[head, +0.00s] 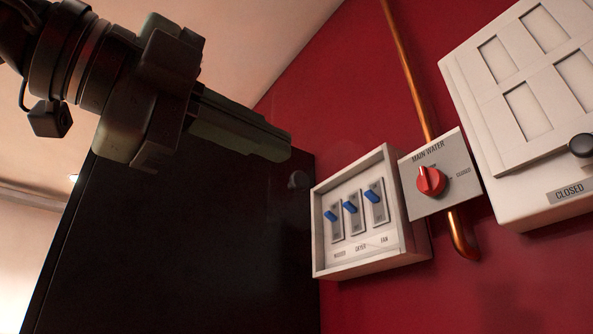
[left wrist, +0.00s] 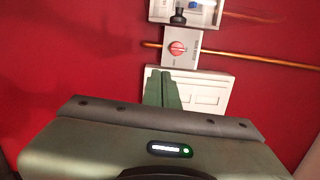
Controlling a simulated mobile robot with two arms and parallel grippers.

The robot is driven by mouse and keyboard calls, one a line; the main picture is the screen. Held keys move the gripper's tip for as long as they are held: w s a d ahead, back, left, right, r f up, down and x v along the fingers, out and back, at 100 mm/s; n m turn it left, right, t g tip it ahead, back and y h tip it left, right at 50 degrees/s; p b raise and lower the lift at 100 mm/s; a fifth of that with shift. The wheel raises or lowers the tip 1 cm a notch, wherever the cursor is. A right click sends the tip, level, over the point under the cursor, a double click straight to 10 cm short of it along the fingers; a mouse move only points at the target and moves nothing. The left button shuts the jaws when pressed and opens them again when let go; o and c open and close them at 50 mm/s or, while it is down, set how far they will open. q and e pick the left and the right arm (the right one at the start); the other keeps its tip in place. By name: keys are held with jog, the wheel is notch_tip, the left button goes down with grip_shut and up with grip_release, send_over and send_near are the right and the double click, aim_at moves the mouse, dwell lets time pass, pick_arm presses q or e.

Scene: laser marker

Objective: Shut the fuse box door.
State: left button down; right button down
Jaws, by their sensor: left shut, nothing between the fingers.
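The fuse box (head: 403,256) is a white box on the red wall. My left gripper (head: 288,148) is shut and empty, above and left of the box in the head view. Its fingers show in the left wrist view (left wrist: 161,76).
The main water plate (head: 453,194) with its red dial (head: 430,181) sits right of the fuse box, in front of a copper pipe (head: 408,62). A white paned panel (head: 525,108), marked CLOSED, is further right. A large dark panel (head: 190,245) fills the lower left.

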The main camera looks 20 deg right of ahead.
aim_at(296, 170)
pick_arm(q)
jog(key=w+d+p, duration=0.1)
jog(key=w+p, duration=0.1)
jog(key=w+d+r+n+t+p, duration=0.1)
jog(key=w+d+p, duration=0.1)
jog(key=w, duration=0.1)
jog(key=w+d+r+t+y+p, duration=0.1)
jog(key=w+d+p, duration=0.1)
jog(key=w, duration=0.1)
jog(key=shift+d+n+p, duration=0.1)
jog(key=shift+n+p, duration=0.2)
jog(key=shift+p, duration=0.05)
jog(key=shift+s+d, duration=0.1)
jog(key=shift+d, duration=0.05)
